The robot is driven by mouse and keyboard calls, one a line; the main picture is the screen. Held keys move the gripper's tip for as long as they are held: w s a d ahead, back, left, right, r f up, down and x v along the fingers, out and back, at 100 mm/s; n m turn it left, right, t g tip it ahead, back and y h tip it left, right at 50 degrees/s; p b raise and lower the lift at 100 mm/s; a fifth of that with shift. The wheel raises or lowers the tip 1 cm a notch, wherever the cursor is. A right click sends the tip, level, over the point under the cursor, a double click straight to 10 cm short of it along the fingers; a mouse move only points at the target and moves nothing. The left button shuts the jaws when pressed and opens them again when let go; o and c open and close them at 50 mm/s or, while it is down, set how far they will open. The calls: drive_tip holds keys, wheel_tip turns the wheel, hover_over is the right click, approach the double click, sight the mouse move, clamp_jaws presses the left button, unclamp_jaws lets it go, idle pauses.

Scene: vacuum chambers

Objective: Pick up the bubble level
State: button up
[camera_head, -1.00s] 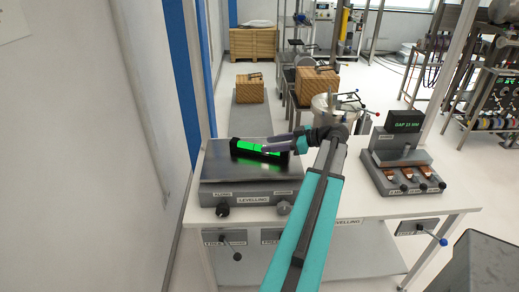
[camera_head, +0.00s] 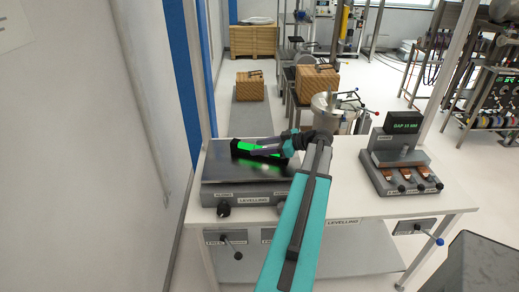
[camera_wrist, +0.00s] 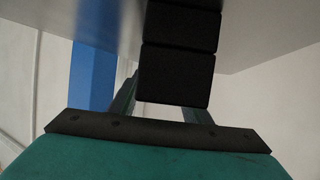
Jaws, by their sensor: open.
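The bubble level (camera_head: 243,147) is a dark bar with bright green patches. It lies near the back of the grey levelling plate (camera_head: 235,172) in the head view. My gripper (camera_head: 268,151) is at its right part and covers some of it. In the wrist view, the level (camera_wrist: 178,70) is a black block in front of the jaws, overlapping the gap between the two fingers. My gripper's fingers (camera_wrist: 162,112) show apart on either side of its near end. The jaws are open; contact with the level cannot be told. The fingertips are partly hidden.
The levelling unit stands on a white table (camera_head: 345,185). A grey device with a green "GAP" display (camera_head: 404,122) stands on the right of the table. A wall and blue post (camera_head: 178,70) are close on the left. The tabletop between the two units is partly clear.

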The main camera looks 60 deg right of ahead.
drive_tip(key=shift+w+a+f, duration=0.1)
drive_tip(key=shift+w+f, duration=0.05)
drive_tip(key=shift+w, duration=0.2)
idle(0.3)
clamp_jaws()
